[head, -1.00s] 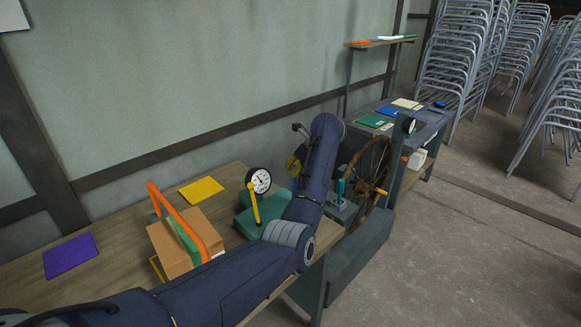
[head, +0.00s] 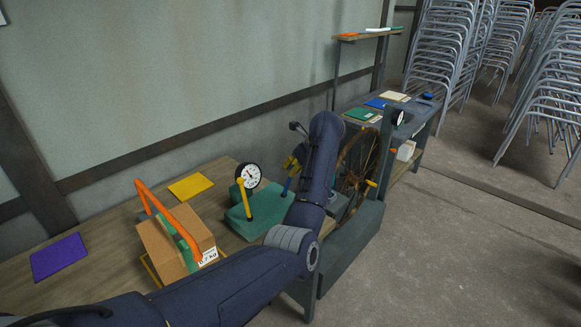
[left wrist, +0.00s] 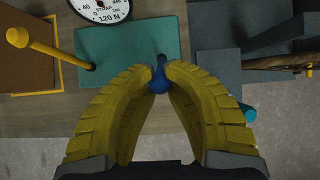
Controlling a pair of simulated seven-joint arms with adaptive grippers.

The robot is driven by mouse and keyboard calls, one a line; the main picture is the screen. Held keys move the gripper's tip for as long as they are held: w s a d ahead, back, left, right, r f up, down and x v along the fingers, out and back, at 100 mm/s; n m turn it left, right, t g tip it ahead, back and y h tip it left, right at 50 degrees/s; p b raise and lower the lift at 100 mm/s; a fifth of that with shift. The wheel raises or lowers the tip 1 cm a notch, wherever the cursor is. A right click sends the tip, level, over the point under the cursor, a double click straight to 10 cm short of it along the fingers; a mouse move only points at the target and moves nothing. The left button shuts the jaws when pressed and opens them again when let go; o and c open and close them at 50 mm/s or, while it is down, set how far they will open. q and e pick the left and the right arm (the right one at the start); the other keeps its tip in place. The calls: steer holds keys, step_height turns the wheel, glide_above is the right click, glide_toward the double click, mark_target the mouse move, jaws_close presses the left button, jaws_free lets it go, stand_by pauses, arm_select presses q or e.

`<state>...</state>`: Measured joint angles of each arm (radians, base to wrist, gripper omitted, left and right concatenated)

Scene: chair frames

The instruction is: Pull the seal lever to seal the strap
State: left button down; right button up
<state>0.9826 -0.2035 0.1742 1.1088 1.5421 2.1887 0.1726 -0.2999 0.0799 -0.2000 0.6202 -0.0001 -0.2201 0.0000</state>
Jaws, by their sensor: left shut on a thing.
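The green sealing tool (head: 266,212) stands on the bench with a round dial gauge (head: 248,176), a yellow lever (head: 242,200) and a blue lever (head: 288,183). In the left wrist view the tool's green base (left wrist: 130,45), the yellow lever (left wrist: 45,47) and the blue lever (left wrist: 158,84) also show. My left gripper (left wrist: 160,72) has its yellow fingers closed around the blue lever near its round knob. It shows in the head view (head: 291,163), partly behind my arm. My right gripper is in neither current view.
A cardboard box (head: 167,250) with a green strap under an orange handle-like frame (head: 165,215) stands left of the tool. A spoked wheel (head: 358,170) is on the right. Yellow (head: 191,187) and purple (head: 59,257) sheets lie on the bench. Chair frames (head: 465,45) are stacked behind.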

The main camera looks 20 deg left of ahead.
arm_select(q)
steer(key=shift+s+d+f, duration=0.2)
steer(key=shift+s+d, duration=0.05)
steer(key=shift+d, duration=0.4)
steer(key=w+a+r, duration=0.1)
steer(key=w+a, duration=0.1)
steer(key=a, duration=0.3)
steer(key=shift+a+r, duration=0.15)
steer(key=shift+a, duration=0.2)
steer(key=shift+w+a, duration=0.1)
steer(key=shift+w, duration=0.05)
steer(key=shift+w+a, duration=0.25)
steer(key=shift+a, duration=0.35)
steer(key=shift+w+a, duration=0.25)
steer(key=shift+a, duration=0.3)
steer(key=c, duration=1.3)
jaws_free()
